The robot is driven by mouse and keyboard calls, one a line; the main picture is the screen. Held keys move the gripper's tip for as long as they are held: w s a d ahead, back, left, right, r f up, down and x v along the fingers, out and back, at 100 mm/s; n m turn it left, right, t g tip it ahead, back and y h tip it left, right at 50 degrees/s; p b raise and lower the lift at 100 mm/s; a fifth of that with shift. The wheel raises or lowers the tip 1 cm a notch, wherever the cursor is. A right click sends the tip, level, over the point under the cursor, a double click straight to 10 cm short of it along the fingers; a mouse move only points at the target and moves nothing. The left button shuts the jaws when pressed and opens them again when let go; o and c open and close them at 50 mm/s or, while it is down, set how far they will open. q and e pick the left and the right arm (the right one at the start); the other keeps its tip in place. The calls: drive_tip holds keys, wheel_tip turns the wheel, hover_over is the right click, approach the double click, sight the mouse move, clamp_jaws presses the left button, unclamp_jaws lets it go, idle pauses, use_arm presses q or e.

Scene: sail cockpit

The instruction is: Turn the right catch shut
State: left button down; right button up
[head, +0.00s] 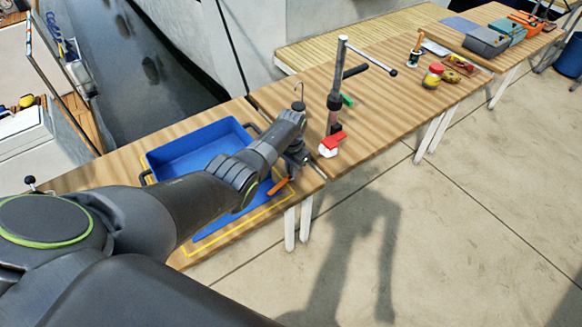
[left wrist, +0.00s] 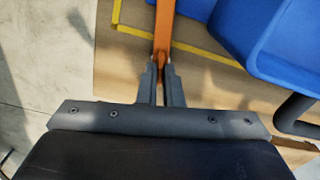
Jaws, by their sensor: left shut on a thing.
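My left gripper (head: 291,172) is above the near edge of the wooden table, beside the blue tray. In the left wrist view its fingers (left wrist: 161,64) are closed on a long orange bar (left wrist: 164,24), which also shows in the head view (head: 278,187). A red lever-like piece (head: 333,140) with a white round part sits at the foot of a grey upright post, just right of my gripper. I cannot tell which of these is the right catch. My right gripper is not in view.
The blue tray (head: 195,134) stands on the table by a yellow outline (head: 207,247). The grey post (head: 336,90) has a crossbar. A red-lidded jar (head: 433,76) and several bins (head: 486,41) stand farther right. Water lies beyond the table; open floor is in front.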

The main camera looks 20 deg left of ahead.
use_arm(q)
drive_tip(key=shift+m, duration=1.2)
drive_tip(key=c, duration=1.6)
unclamp_jaws()
drive_tip(key=shift+r+p, duration=0.3)
drive_tip(key=shift+r, duration=0.15)
wheel_tip(320, 180, up, 5)
drive_tip(key=shift+f+p, duration=0.15)
drive_tip(key=shift+p, duration=0.35)
wheel_tip(320, 180, up, 12)
drive_tip(key=shift+f+b, duration=0.1)
drive_tip(key=shift+b, duration=0.45)
